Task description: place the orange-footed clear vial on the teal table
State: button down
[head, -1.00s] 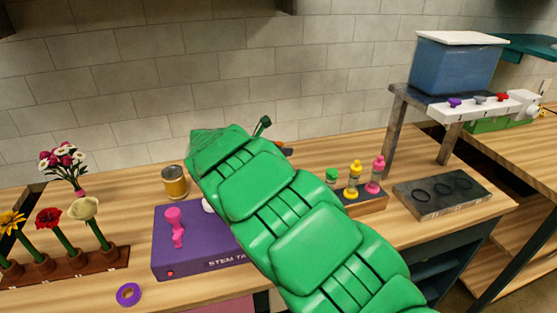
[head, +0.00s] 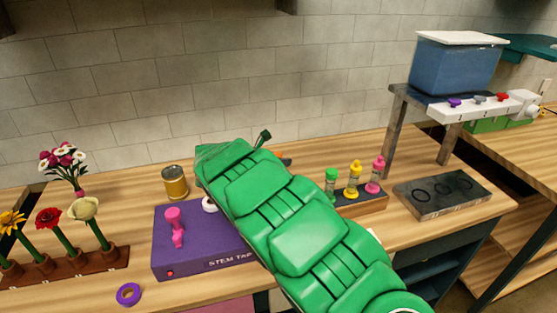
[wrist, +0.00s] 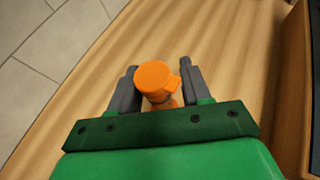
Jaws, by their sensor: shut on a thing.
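In the wrist view, my gripper (wrist: 157,85) is shut on the vial (wrist: 156,76), whose orange top faces the camera. Grey fingers press it from both sides. Its clear body is mostly hidden, and the wooden counter lies below it. I cannot tell whether its foot touches the wood. A flat teal surface (head: 530,46), perhaps the teal table, shows at the far upper right, partly cut off by the picture's edge.
A purple box (head: 190,255) stands left of my arm, near a gold can (head: 175,182). Beyond are a dark ringed plate (head: 442,196) and a stand with a blue tank (head: 455,66).

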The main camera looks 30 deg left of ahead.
jog(key=c, duration=0.5)
grip_release()
jog(key=shift+f, duration=0.1)
jog(key=shift+s, duration=0.1)
jog(key=v, duration=1.2)
